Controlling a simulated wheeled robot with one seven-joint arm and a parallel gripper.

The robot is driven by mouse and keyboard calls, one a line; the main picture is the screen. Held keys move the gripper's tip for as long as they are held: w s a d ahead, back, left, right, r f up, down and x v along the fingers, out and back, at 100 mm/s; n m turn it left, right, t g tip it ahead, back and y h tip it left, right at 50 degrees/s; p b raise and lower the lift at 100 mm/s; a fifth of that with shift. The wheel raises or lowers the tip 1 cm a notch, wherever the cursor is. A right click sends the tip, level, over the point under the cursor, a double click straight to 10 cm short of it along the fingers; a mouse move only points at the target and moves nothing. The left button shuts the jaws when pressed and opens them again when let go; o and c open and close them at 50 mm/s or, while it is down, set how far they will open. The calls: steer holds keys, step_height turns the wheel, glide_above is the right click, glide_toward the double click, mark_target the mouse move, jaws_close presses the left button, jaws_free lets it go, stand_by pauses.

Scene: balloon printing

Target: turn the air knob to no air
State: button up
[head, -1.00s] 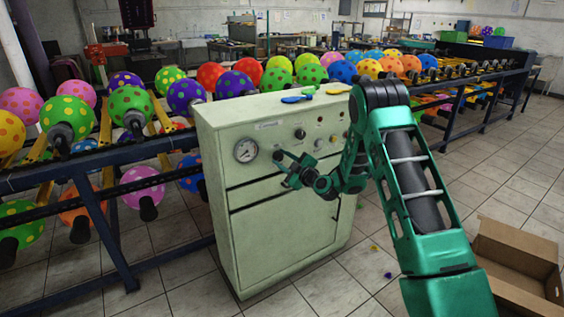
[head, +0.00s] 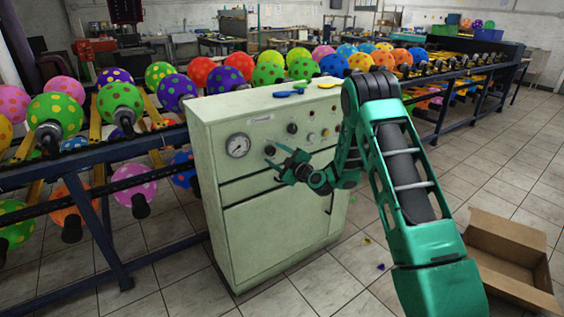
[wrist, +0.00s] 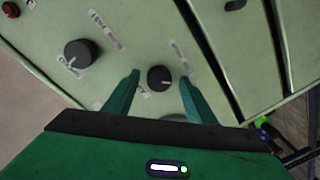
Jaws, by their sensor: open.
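A pale green control cabinet (head: 266,205) stands in front of me with a round gauge (head: 238,145) on its upper panel. A round black knob (wrist: 160,77) with a small white mark sits between my fingers in the wrist view. Its label is too blurred to read. In the head view this knob (head: 270,150) is just right of the gauge, partly behind my gripper. My gripper (head: 275,156) is open, one finger on each side of the knob, with gaps showing on both sides. A second black knob (wrist: 78,53) is at the upper left in the wrist view, also at the panel's middle (head: 292,128).
A red button (wrist: 11,9) is in the wrist view's corner. Racks of dotted balloons (head: 120,101) run behind and left. An open cardboard box (head: 512,250) is on the floor at right.

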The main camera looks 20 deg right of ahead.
steer(key=v, duration=1)
